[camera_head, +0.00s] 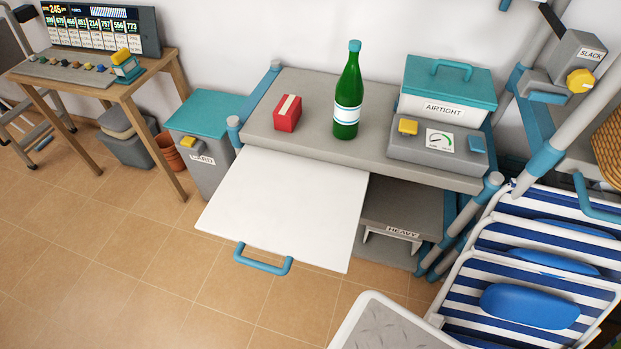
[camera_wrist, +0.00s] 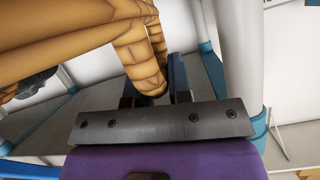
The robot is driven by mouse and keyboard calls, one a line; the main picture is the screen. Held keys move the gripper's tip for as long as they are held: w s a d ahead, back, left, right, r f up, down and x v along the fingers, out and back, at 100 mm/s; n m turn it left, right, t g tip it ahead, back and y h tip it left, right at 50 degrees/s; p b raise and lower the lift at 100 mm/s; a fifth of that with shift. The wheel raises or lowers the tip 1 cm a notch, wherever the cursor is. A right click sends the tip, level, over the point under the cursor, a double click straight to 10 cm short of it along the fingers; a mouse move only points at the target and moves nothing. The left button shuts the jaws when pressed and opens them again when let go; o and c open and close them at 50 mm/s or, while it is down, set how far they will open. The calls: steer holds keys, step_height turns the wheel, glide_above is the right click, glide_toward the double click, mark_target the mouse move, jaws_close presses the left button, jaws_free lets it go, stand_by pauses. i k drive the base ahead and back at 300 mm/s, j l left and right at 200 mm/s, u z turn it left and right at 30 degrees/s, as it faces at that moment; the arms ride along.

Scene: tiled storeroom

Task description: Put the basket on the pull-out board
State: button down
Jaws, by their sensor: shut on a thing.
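The pull-out board (camera_head: 285,205) is a white panel drawn out from under a grey worktop, with a teal handle on its front edge. Its top is bare. The woven tan basket (camera_head: 609,145) shows only in part at the right edge of the head view. In the wrist view, a thick wicker part of the basket, seemingly its handle (camera_wrist: 130,42), lies between the dark fingers of my gripper (camera_wrist: 158,88). My gripper is shut on it. The rest of the basket is hidden or out of frame. My gripper is not seen in the head view.
The worktop (camera_head: 310,145) holds a green bottle (camera_head: 347,95), a red box (camera_head: 287,113) and a scale (camera_head: 437,146) with an AIRTIGHT container (camera_head: 447,88). Striped folding chairs (camera_head: 540,250) and blue-jointed posts stand at the right. A bin (camera_head: 205,125) stands left of the board.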

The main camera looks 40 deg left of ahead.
mark_target(292, 206)
steer(key=k+l, duration=0.25)
steer(key=k, duration=0.2)
steer(key=k+l, duration=0.2)
steer(key=k, duration=0.3)
